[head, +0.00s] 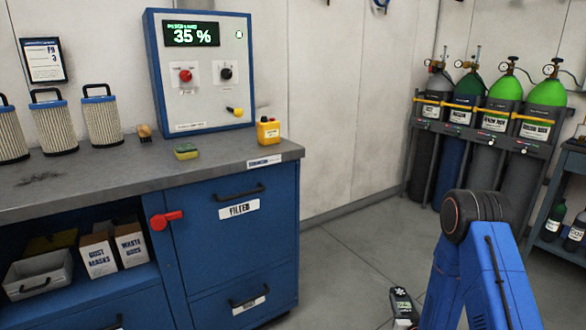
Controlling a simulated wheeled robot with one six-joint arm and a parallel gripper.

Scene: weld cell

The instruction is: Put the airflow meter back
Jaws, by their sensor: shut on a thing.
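The airflow meter (401,301) is a small dark handheld device with a pale round part at its top. It shows at the bottom edge, left of my blue arm, above the grey floor. My gripper (404,322) is mostly cut off by the bottom edge. It is shut on the lower part of the meter, which stands roughly upright and slightly tilted. The fingers themselves are hard to make out.
A grey-topped blue bench (225,168) holds a control box (205,110) reading 35 %, several filters (102,120), a sponge (186,151) and a yellow device (268,131). Gas cylinders (500,130) stand in a rack at back right. Floor between is clear.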

